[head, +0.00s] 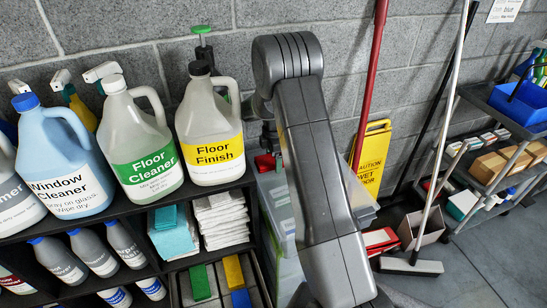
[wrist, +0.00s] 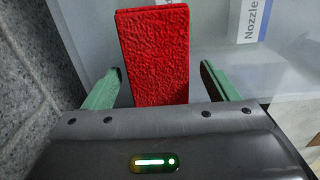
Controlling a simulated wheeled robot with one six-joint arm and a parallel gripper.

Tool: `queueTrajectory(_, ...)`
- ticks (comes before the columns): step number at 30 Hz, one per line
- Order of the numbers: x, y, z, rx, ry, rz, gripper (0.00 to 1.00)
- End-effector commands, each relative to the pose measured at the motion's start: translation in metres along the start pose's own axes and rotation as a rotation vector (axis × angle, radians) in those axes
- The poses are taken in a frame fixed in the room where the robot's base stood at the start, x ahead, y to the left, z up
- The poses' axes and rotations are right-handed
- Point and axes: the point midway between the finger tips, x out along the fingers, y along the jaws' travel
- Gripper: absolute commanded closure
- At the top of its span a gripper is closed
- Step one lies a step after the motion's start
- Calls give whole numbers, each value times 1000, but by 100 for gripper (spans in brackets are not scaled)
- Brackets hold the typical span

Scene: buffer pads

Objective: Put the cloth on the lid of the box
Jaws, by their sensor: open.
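A red, rough-textured folded cloth (wrist: 155,50) is between the two green fingertips of my gripper (wrist: 161,72) in the wrist view. The fingers are open, one on each side of the cloth, with a gap on the right and a narrower one on the left. The pale translucent lid of the box (wrist: 222,75) shows below and around the cloth. In the head view, the red cloth (head: 265,163) shows at the far end of the clear box (head: 282,222), left of my arm. My arm hides much of the box and most of the gripper there.
A grey block wall (head: 140,25) stands close behind the box. A dark shelf (head: 150,203) with bottles, including a Floor Finish jug (head: 208,120), is on the left. A yellow wet floor sign (head: 370,158), brooms and a cart (head: 500,185) are on the right.

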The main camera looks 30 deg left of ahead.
Motion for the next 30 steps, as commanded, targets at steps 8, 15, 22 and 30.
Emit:
queueTrajectory(8,-18,1,0,0,0,5,20)
queueTrajectory(15,-70,1,0,0,0,5,20)
queueTrajectory(22,-109,0,0,0,0,2,20)
queueTrajectory(30,-124,0,0,0,0,0,20)
